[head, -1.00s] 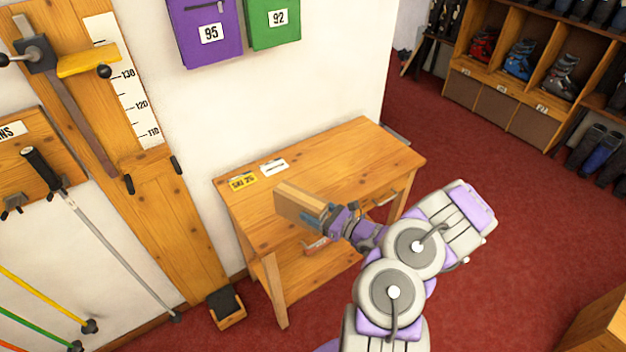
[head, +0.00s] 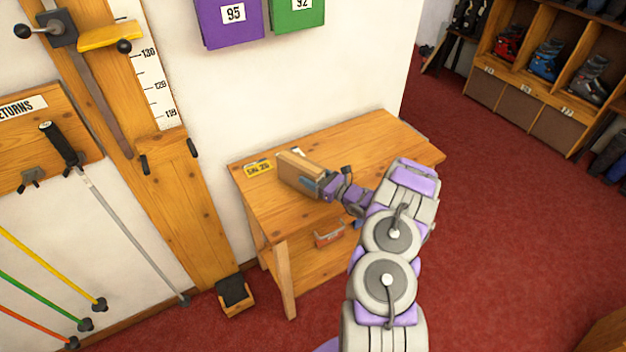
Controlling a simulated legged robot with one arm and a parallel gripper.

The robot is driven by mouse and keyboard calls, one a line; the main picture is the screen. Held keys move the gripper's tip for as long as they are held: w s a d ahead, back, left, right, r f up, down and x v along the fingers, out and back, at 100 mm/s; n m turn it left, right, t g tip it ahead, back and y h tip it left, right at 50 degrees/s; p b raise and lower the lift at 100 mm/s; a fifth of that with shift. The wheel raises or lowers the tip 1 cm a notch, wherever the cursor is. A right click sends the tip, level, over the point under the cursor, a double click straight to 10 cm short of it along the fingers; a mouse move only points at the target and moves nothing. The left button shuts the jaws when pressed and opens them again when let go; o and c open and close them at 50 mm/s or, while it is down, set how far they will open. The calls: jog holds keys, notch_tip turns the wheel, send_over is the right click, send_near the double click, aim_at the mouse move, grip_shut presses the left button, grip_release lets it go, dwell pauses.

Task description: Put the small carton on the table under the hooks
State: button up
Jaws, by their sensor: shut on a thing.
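The small carton (head: 299,174) is a light brown box, seen over the table (head: 370,150). My gripper (head: 322,186) is shut on its right end. I cannot tell whether the carton touches the tabletop or is held just above it. The table is wooden with a lower shelf and stands against the white wall. A purple bag marked 95 (head: 230,22) and a green bag marked 92 (head: 296,14) hang on the wall above it. Their hooks are out of view.
A yellow label (head: 258,168) lies on the table left of the carton; a white label is mostly hidden behind the carton. An orange box (head: 328,236) sits on the lower shelf. The tabletop's right part is clear. A wooden post (head: 165,190) and ski poles are at left.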

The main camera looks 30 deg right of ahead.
jog(key=shift+d+f, duration=0.15)
jog(key=shift+f, duration=0.4)
jog(key=o, duration=1.2)
jog(key=shift+s, duration=0.1)
